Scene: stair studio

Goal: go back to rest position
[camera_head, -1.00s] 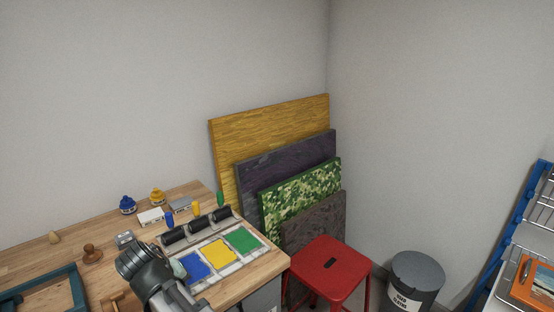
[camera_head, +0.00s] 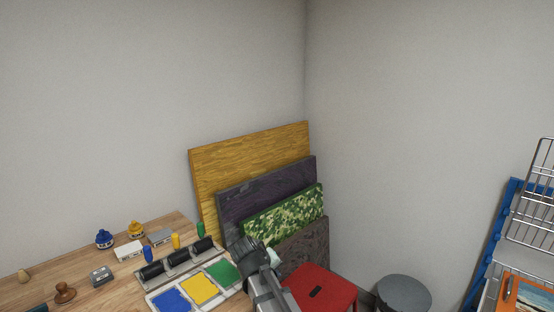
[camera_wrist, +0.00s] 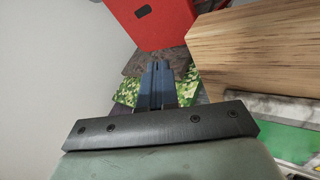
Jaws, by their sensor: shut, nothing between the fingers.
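My gripper shows in the wrist view (camera_wrist: 158,85) with its two dark fingers closed together and nothing between them. Behind the fingers in that view are the camouflage panel (camera_wrist: 130,92), the red stool (camera_wrist: 155,22) and the wooden table's edge (camera_wrist: 255,45). In the head view my arm reaches up from the bottom, in front of the panels, between the ink tray and the stool. The fingertips cannot be made out there.
The wooden table (camera_head: 120,285) carries an ink tray with a green pad (camera_head: 223,274), rollers (camera_head: 178,258) and bottles (camera_head: 104,239). A red stool (camera_head: 325,290), a grey bin (camera_head: 403,294) and a blue rack (camera_head: 489,245) stand to the right. Several panels (camera_head: 250,165) lean on the wall.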

